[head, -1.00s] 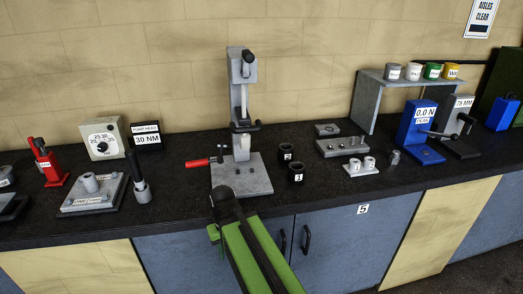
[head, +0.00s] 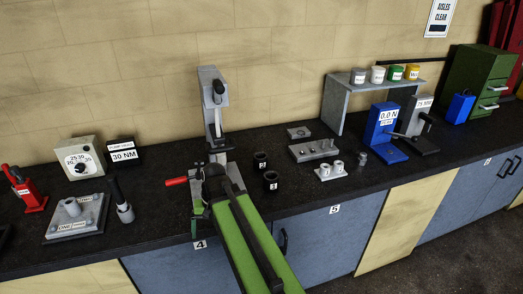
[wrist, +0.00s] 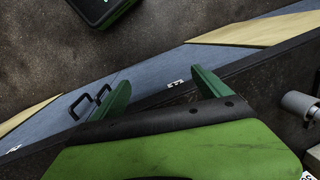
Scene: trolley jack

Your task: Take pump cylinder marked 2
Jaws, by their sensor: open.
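Two black cylinders stand on the dark bench, right of the grey press-like stand (head: 214,110) in the head view. The rear black cylinder (head: 260,162) carries a white mark that looks like a 2. The front black cylinder (head: 270,181) has a mark that looks like a 1. My gripper (head: 213,188) is over the stand's base, left of both cylinders and apart from them. In the wrist view my gripper (wrist: 160,88) is open, with two green fingers spread and nothing between them. Neither black cylinder shows clearly there.
Right of the cylinders are a grey block with pegs (head: 314,150) and a small white plate with two light cylinders (head: 337,164). A red-handled lever (head: 177,181) sticks out left of the stand. Dark bench is clear just around the black cylinders.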

